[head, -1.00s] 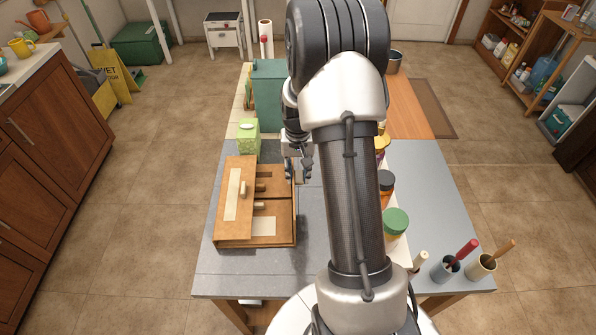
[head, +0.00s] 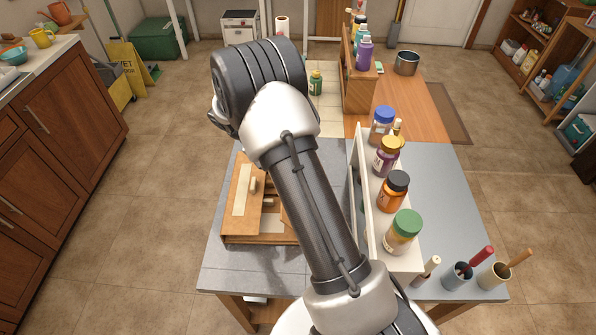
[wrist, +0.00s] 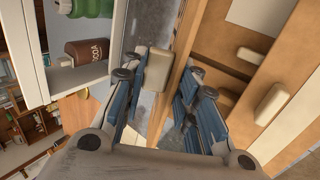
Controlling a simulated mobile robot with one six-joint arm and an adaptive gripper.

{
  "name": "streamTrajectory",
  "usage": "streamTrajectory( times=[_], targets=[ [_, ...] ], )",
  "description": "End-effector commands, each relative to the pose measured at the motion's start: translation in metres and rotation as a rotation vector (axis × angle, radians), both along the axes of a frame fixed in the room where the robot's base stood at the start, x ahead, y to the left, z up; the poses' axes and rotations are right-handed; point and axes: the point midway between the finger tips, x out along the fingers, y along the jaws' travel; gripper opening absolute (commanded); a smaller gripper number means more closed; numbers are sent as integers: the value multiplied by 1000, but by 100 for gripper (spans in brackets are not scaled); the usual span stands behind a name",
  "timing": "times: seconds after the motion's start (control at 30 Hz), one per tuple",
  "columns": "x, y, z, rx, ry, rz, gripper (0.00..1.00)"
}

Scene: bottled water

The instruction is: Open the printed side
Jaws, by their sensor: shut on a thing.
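A wooden box (head: 232,240) lies on the grey table, partly behind my arm. Its left panel (head: 256,205) carries a pale strip (head: 241,195) and a tan knob (head: 253,184). A pale sheet lies inside the box. In the wrist view, my gripper (wrist: 162,88) has its blue fingers on either side of a thin brown panel (wrist: 184,62) seen edge-on, with a tan knob (wrist: 155,70) on it. It is shut there; the exact contact is partly hidden. More tan knobs show to the right, one on the lighter panel (wrist: 272,103). My arm hides the gripper in the head view.
A white shelf (head: 366,215) with several lidded jars, including a green-lidded one (head: 403,232), stands right of the box. Cups (head: 459,276) with handled tools stand at the front right. The table's front left strip is clear.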

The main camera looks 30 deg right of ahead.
Motion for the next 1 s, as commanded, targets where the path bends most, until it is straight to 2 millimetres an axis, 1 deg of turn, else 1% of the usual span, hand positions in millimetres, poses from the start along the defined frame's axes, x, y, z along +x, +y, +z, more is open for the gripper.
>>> streamTrajectory(
  times=[0.03,0.2,0.27,0.6,0.8,1.0],
  targets=[
    [4,6,-7,-36,27,5,0],
    [12,17,-15,-168,119,4,0],
    [14,19,-16,-164,114,-1,0],
    [22,33,-40,-154,112,-1,0],
    [22,36,-50,-153,117,-3,0],
    [23,37,-55,-154,119,-5,0]
  ],
)
